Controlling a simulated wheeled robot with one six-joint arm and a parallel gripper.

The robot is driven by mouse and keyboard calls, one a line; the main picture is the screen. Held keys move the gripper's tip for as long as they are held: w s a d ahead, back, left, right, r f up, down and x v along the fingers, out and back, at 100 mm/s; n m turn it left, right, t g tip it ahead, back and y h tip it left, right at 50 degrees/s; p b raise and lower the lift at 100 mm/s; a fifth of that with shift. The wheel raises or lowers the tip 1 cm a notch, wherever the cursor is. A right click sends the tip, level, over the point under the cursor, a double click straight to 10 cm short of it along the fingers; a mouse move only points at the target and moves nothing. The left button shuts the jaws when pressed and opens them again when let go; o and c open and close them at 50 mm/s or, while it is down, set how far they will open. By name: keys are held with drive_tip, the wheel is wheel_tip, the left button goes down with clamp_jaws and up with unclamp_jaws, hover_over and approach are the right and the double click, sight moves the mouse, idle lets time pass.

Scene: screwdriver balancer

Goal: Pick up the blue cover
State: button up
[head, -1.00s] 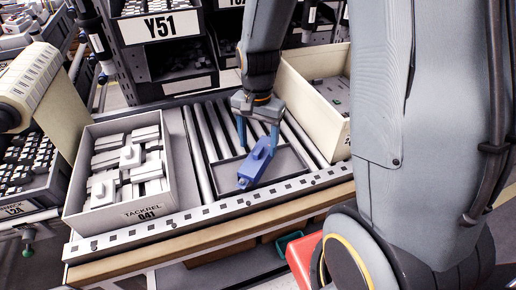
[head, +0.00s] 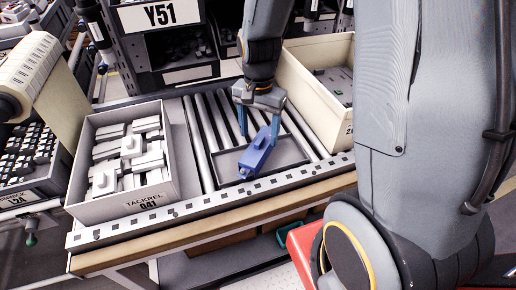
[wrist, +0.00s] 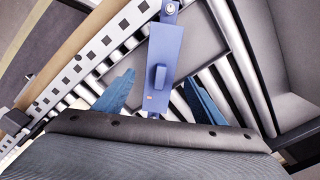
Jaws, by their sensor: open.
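The blue cover (head: 257,154) is a long block with a raised rib on top. It lies at a slant over a shallow dark tray (head: 289,154) on the roller conveyor. In the wrist view the blue cover (wrist: 164,62) runs up the middle, with a metal eyelet at its far end. My gripper (head: 258,135) is over the cover's far end, pointing down. In the wrist view its two blue fingers stand apart, one on each side of the cover's near part, with gaps between. Whether the fingers touch the tray cannot be told.
A box of white parts labelled TACKREL 041 (head: 166,196) stands left of the tray. A cream box (head: 291,82) stands close on the right. Bare rollers (head: 205,140) lie between the left box and the tray. A perforated rail (head: 205,205) edges the front.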

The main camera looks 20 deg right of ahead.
sight(258, 142)
drive_tip(key=shift+s+a+r, duration=0.15)
drive_tip(key=shift+r, duration=0.35)
drive_tip(key=shift+s+a+r, duration=0.1)
drive_tip(key=shift+s+r, duration=0.05)
drive_tip(key=shift+r, duration=0.35)
drive_tip(key=shift+w+f+p, duration=0.1)
drive_tip(key=shift+f+p, duration=0.6)
drive_tip(key=shift+f, duration=3.2)
drive_tip(key=c, duration=1.3)
